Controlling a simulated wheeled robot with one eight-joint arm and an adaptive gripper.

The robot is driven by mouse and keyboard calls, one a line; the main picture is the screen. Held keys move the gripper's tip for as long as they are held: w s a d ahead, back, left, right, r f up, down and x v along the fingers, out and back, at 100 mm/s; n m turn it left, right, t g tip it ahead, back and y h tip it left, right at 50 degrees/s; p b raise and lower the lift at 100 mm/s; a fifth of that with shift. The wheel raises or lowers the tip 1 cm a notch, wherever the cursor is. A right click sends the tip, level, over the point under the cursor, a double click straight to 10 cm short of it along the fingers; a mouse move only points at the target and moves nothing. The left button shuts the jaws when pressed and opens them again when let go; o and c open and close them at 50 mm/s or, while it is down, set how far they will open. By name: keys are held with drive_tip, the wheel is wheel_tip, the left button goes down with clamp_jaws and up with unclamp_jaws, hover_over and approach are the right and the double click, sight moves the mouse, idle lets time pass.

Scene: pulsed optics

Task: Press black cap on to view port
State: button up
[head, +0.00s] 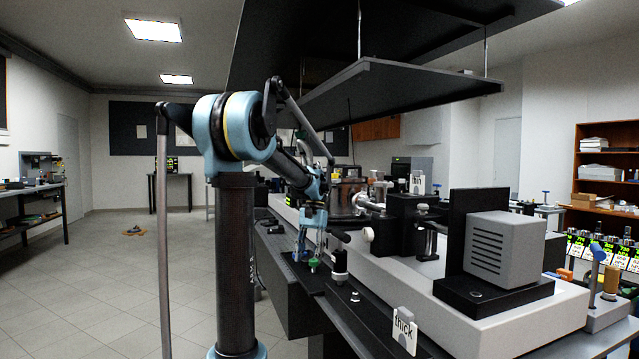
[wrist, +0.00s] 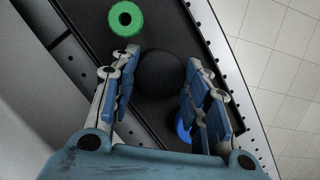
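A round black cap (wrist: 160,72) shows in the wrist view between the two fingers of my gripper (wrist: 162,78). The fingers are spread about as wide as the cap, one on each side. I cannot tell whether they touch it. In the head view my gripper (head: 307,250) points down over the dark shelf along the table's front edge, and the cap cannot be made out there. A steel chamber (head: 347,197) stands on the optics table behind the gripper. I cannot make out for sure which part is the view port.
A black-and-white post (head: 340,265) stands right of my gripper. A grey box (head: 505,248) sits at the right.

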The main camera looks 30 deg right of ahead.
drive_tip(key=shift+r, duration=0.1)
drive_tip(key=shift+r, duration=1.2)
drive_tip(key=shift+r, duration=2.5)
